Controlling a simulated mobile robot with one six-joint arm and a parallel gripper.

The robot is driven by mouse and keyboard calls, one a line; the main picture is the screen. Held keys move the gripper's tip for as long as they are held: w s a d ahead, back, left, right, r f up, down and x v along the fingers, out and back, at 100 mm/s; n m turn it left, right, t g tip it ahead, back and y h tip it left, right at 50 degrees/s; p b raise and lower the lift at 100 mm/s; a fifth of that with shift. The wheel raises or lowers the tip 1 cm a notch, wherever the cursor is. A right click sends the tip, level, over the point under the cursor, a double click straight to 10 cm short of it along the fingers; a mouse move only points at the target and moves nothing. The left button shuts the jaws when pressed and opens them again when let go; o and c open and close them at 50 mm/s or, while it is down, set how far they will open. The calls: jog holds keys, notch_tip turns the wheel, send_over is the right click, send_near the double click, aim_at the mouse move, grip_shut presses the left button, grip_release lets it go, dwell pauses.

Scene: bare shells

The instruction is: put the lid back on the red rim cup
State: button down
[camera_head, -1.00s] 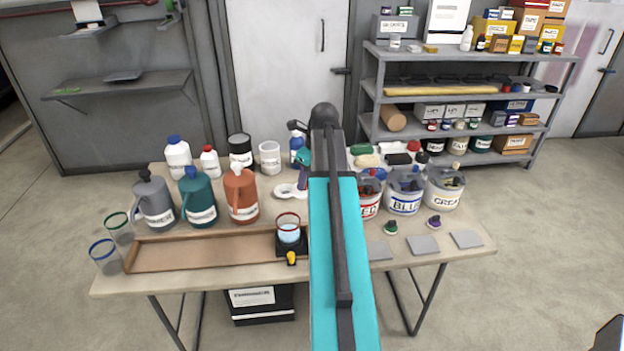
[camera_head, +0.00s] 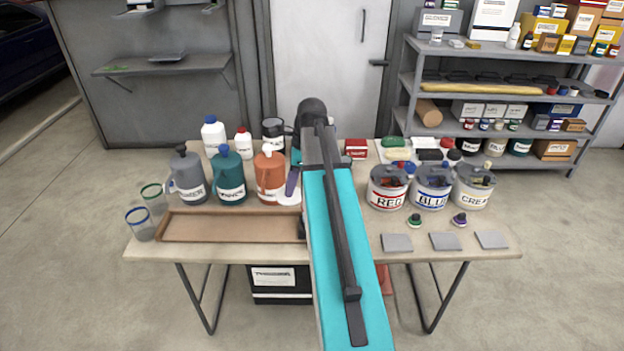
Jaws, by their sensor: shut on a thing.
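My arm runs up the middle of the view and hides much of the table's centre. My gripper (camera_head: 292,183) shows only in part, at the left of the arm's far end, by the orange jug. It is shut on a pale, flat, round thing, which looks like the lid (camera_head: 288,196). The fingertips are not clear. The red rim cup is hidden behind my arm. Only a bit of the dark stand (camera_head: 302,229) under it shows at the arm's left edge.
A brown tray (camera_head: 232,239) lies on the table, with green-rim (camera_head: 154,200) and blue-rim (camera_head: 140,226) cups at its left. Jugs, including an orange one (camera_head: 268,178), stand behind it. Paint cans (camera_head: 387,190) and grey pads (camera_head: 396,243) are right of my arm.

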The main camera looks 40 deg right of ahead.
jog(key=w+a+f+n+g, duration=0.15)
jog(key=a+n, duration=0.25)
jog(key=a, duration=0.4)
jog(key=w+a+r+n+g+b, duration=0.1)
jog(key=w+a+n, duration=0.3)
jog(key=a, duration=0.5)
jog(key=w+a+f+n+g, duration=0.1)
jog(key=a+n, duration=0.4)
jog(key=a, duration=0.3)
jog(key=a+f+n+b, duration=0.2)
jog(key=a+f+b, duration=0.2)
jog(key=f+b, duration=0.4)
jog(key=shift+w+f+n+b, duration=0.35)
jog(key=shift+w+b, duration=0.1)
jog(key=shift+b, duration=0.1)
jog(key=shift+a, duration=0.25)
